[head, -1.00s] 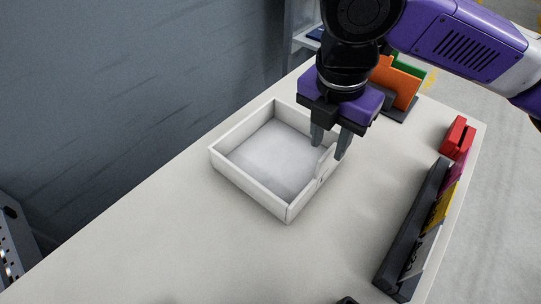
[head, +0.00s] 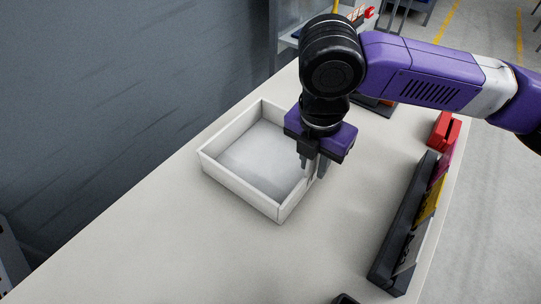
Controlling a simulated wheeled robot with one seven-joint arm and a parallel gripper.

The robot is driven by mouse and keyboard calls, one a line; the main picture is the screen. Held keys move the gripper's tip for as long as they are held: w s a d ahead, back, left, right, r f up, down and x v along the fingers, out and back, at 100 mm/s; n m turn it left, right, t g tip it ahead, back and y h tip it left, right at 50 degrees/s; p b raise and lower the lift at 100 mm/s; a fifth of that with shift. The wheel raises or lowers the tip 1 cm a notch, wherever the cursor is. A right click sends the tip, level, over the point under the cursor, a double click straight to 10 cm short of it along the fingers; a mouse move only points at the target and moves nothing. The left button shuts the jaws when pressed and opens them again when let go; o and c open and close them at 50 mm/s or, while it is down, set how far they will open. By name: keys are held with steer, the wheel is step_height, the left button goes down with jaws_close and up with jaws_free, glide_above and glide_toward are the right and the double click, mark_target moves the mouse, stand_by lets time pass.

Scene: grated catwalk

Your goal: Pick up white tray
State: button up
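The white tray (head: 238,189) is a square, shallow, open box. It sits flat on the pale tabletop in the head view and looks empty. My gripper (head: 313,168) points down over the tray's right wall. One finger is on the inner side and the other on the outer side, with the white wall between them. The fingers look apart, and I cannot see clear contact with the wall. The gripper and wrist hide part of the tray's right side and far right corner.
A dark rack (head: 403,233) with colored items runs along the table's right edge. A red object (head: 445,131) stands beyond it. A grey wall (head: 120,90) borders the table's left side. The table in front of the tray is mostly clear.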

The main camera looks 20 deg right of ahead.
jaws_close()
stand_by(1.2)
